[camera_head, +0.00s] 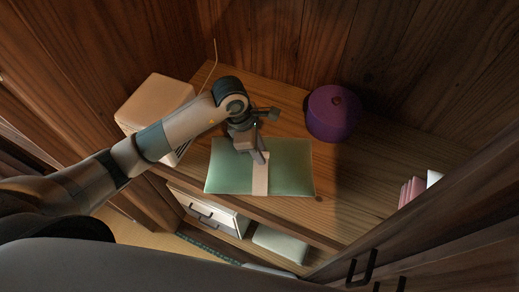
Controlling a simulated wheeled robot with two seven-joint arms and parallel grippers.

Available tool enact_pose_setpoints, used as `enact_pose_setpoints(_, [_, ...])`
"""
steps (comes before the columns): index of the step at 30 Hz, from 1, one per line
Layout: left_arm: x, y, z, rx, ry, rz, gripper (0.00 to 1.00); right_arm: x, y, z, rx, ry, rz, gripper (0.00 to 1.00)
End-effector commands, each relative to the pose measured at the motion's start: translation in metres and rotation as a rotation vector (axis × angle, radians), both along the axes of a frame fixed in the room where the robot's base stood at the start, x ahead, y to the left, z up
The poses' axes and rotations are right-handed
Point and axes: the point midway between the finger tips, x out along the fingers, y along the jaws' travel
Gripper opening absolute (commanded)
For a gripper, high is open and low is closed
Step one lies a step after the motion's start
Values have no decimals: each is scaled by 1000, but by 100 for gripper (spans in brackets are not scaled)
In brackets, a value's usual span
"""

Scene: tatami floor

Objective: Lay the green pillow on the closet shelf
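The green pillow (291,172) lies flat on the wooden closet shelf (365,190), near its front edge. A pale band runs across its middle. My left gripper (267,136) is over the pillow's back edge, with its fingers spread apart and nothing seen between them. One finger overlaps the pale band in the picture; I cannot tell whether it touches the pillow. My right gripper is not in view.
A cream box (155,98) stands on the shelf at left, partly behind my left arm. A round purple container (332,112) stands behind and right of the pillow. Pink items (411,191) are at right. Below are a white drawer unit (208,212) and a pale cushion (281,243).

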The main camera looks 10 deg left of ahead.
Motion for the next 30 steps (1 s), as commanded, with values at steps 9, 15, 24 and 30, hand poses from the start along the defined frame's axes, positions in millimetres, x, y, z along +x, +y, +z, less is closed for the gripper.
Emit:
enact_pose_setpoints(9, [0,0,3,0,0,0,25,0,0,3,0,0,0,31])
enact_pose_setpoints(15, [0,5,16,0,-4,0,25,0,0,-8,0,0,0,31])
enact_pose_setpoints(24, [-2,18,65,-1,-7,-1,25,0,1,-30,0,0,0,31])
enact_pose_setpoints(30, [-4,26,96,1,-4,-1,25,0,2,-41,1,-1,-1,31])
